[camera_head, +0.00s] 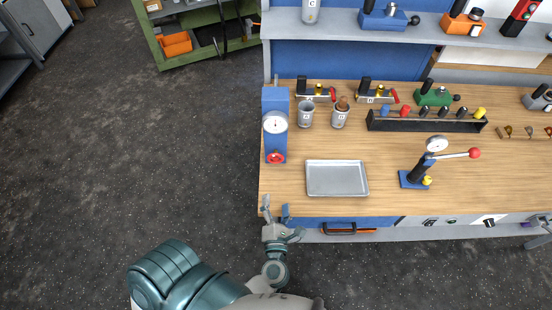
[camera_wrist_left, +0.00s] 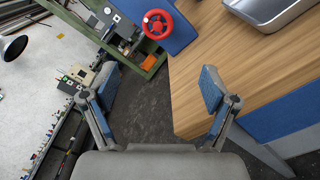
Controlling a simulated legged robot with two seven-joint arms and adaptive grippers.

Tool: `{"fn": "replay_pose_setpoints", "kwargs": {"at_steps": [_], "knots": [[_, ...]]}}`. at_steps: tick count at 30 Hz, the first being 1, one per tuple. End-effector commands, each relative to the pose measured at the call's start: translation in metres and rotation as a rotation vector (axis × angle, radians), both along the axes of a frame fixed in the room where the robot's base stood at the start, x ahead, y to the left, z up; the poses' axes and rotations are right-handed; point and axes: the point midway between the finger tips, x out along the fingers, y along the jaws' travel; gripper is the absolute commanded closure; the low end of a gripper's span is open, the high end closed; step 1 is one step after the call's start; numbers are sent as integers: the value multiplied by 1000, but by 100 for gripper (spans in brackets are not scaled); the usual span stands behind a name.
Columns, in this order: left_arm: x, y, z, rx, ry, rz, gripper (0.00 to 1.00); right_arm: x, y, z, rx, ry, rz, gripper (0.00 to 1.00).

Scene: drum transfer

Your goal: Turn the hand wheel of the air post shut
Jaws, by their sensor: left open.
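The air post (camera_head: 276,130) is a blue upright with a round white gauge (camera_head: 275,122), standing at the left edge of the wooden bench. Its red hand wheel (camera_head: 276,157) is low on the front face. In the left wrist view the red wheel (camera_wrist_left: 158,24) shows at the top centre, beyond the fingertips. My left gripper (camera_head: 275,210) is open and empty at the bench's front left corner, short of the wheel and apart from it. Its two blue-padded fingers (camera_wrist_left: 157,90) are spread wide in the left wrist view. My right gripper is not in view.
A grey metal tray (camera_head: 337,192) lies on the bench right of the post; its rim also shows in the left wrist view (camera_wrist_left: 262,22). Two cups (camera_head: 306,116) stand right of the post. A lever press (camera_head: 414,180) with a red knob is further right. Floor left of the bench is clear.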

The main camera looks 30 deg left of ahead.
Motion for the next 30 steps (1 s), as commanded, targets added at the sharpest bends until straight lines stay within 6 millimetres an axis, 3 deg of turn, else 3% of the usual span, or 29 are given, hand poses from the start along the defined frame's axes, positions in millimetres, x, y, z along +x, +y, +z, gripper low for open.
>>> {"fn": "replay_pose_setpoints", "kwargs": {"at_steps": [18,24,30], "knots": [[114,71,2,6,-4,-3,14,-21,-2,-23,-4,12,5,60],[137,83,2,8,-2,-3,14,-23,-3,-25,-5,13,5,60],[143,90,1,5,-2,-3,14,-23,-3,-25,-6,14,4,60]]}}
